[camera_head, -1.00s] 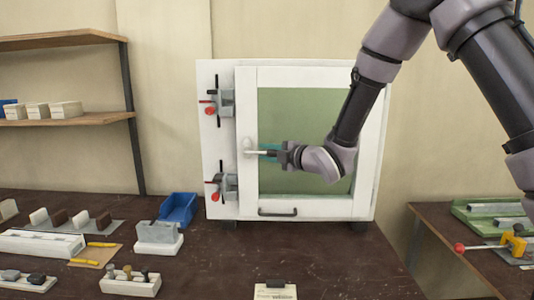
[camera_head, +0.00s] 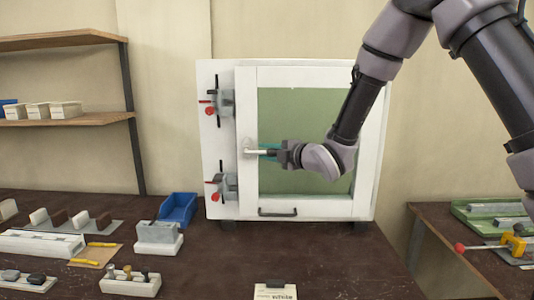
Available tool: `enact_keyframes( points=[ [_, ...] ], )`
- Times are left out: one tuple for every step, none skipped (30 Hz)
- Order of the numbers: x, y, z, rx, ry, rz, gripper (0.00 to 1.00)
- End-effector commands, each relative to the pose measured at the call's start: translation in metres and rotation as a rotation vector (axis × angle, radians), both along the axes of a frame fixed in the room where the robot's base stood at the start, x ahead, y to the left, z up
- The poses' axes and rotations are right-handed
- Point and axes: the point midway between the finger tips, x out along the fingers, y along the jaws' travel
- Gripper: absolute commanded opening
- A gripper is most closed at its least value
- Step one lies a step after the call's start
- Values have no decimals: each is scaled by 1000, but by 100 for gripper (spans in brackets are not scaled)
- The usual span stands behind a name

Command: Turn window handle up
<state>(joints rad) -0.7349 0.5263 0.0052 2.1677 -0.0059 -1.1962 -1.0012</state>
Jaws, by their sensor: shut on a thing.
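The white window (camera_head: 319,69) with a green pane stands upright on the brown bench. Its white handle (camera_head: 254,151) sits on the left side of the sash, about mid-height, and points to the right, roughly level. My gripper (camera_head: 270,152) comes from the right, in front of the pane, and is shut on the handle's free end. The fingertips partly hide that end of the handle.
Two clamps with red knobs, an upper one (camera_head: 221,102) and a lower one (camera_head: 222,186), sit left of the handle. A dark bar pull (camera_head: 278,212) is below the pane. A blue bin (camera_head: 178,208) and a grey block (camera_head: 158,236) stand at the left. The bench front right is clear.

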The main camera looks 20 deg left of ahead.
Motion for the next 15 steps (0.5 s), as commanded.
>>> enact_keyframes(
  points=[
    [0,0,3,-21,-6,0,0],
    [0,0,4,-40,-10,-1,0],
    [0,0,6,-67,-17,0,0],
    [0,0,8,-88,-22,-1,0],
    [0,1,9,-108,-27,0,0],
    [-1,1,10,-135,-35,0,0],
    [0,1,12,-152,-39,0,0],
    [0,1,13,-169,-43,0,0],
    [0,1,14,-190,-48,0,0],
    [0,1,14,-203,-50,0,0],
    [-1,1,15,-213,-52,1,0],
    [0,1,15,-224,-55,0,0],
    [-1,1,15,-230,-57,0,0],
    [0,1,15,-234,-57,1,0],
    [0,1,15,-236,-58,0,0]
  ],
)
